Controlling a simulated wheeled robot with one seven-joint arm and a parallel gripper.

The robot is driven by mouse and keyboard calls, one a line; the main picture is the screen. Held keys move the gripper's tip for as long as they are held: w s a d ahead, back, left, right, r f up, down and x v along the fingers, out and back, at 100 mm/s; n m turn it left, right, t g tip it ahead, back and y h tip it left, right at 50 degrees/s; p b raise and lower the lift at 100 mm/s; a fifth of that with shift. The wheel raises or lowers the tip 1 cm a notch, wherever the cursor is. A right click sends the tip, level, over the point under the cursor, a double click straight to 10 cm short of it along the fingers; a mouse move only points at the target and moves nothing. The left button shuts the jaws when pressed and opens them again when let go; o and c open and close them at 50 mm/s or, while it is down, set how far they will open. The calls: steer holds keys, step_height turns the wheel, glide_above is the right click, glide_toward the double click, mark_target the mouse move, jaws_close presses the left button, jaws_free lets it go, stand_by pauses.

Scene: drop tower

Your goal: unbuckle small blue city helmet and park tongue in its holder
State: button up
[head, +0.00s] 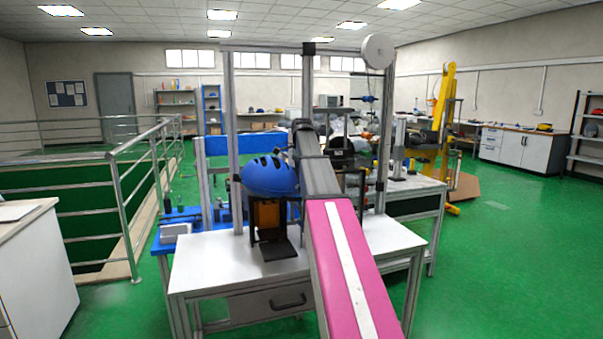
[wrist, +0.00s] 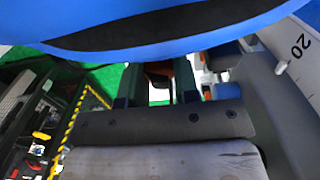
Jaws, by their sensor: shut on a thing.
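The blue city helmet (head: 268,176) with black vents sits on the drop tower, above an orange and black block (head: 267,215). Its blue shell with a dark band (wrist: 165,28) fills the top of the wrist view. My gripper (wrist: 158,82) is just under the helmet's edge, its two dark fingers slightly apart and shut on a small part. A dark and orange-red patch shows between the fingers, too small to tell whether it is the tongue or the whole buckle. My own arm hides the gripper in the head view. I cannot make out the strap or the tongue holder.
The tower's metal posts (head: 235,130) stand on either side of the helmet, on a white table (head: 200,268). A grey part marked 20 (wrist: 300,52) is close at the right in the wrist view. A railing (head: 122,200) stands at left; green floor is clear at right.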

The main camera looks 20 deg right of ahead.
steer(key=shift+a+f, duration=0.15)
steer(key=shift+f, duration=0.35)
stand_by(0.6)
steer(key=o, duration=0.8)
steer(key=shift+r, duration=0.1)
steer(key=d+r, duration=0.3)
steer(key=r, duration=0.6)
stand_by(1.3)
